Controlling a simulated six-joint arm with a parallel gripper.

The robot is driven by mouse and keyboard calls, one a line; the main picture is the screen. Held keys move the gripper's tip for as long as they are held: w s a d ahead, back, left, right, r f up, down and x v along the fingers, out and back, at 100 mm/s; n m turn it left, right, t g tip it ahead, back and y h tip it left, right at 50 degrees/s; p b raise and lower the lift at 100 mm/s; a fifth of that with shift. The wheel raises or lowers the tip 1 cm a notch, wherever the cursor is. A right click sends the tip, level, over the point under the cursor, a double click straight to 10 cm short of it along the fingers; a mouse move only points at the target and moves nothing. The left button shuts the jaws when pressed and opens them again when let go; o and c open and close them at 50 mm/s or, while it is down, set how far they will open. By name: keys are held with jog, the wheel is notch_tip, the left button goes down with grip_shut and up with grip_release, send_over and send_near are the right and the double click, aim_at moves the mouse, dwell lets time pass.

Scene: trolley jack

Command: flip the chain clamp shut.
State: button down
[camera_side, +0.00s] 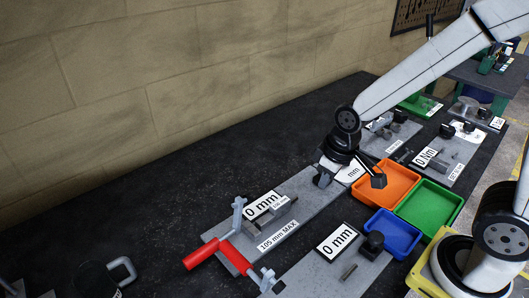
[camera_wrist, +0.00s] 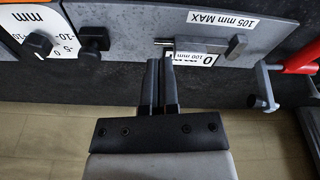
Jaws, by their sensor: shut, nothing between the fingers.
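A red-handled device (camera_side: 218,254) with grey metal uprights stands at the left end of a grey plate labelled 105 mm MAX (camera_side: 304,220). I cannot tell for sure whether it is the chain clamp. Its red handle lies tilted across the plate end in the side view. In the wrist view part of the red handle (camera_wrist: 302,60) shows at the right edge. My gripper (camera_side: 322,181) is at the far end of this plate, well to the right of the red handle. In the wrist view my gripper (camera_wrist: 159,63) is shut and empty, with its fingers together.
Orange (camera_side: 388,171), green (camera_side: 430,211) and blue (camera_side: 393,224) trays stand right of the plate. A second grey plate (camera_side: 318,270) with a black knob (camera_side: 373,242) lies in front.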

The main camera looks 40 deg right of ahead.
jog(key=w+a+r+n, duration=0.2)
jog(key=a+r+n, duration=0.2)
jog(key=a, duration=0.4)
jog(key=w+a+r+n+g, duration=0.1)
jog(key=w+a+r+n, duration=0.2)
jog(key=a+n, duration=0.3)
jog(key=w+a+r+n+g+h, duration=0.1)
jog(key=w+a+r+n, duration=0.2)
jog(key=a, duration=0.7)
jog(key=r+n, duration=0.1)
jog(key=n, duration=0.1)
jog(key=shift+a+r+n, duration=0.3)
jog(key=shift+r, duration=0.05)
jog(key=shift+f, duration=0.2)
jog(key=f, duration=0.9)
jog(key=shift+d+f, duration=0.2)
jog(key=shift+d, duration=0.2)
jog(key=shift+d+f, duration=0.25)
jog(key=shift+d, duration=0.75)
jog(key=shift+d+f, duration=0.2)
jog(key=shift+d, duration=0.75)
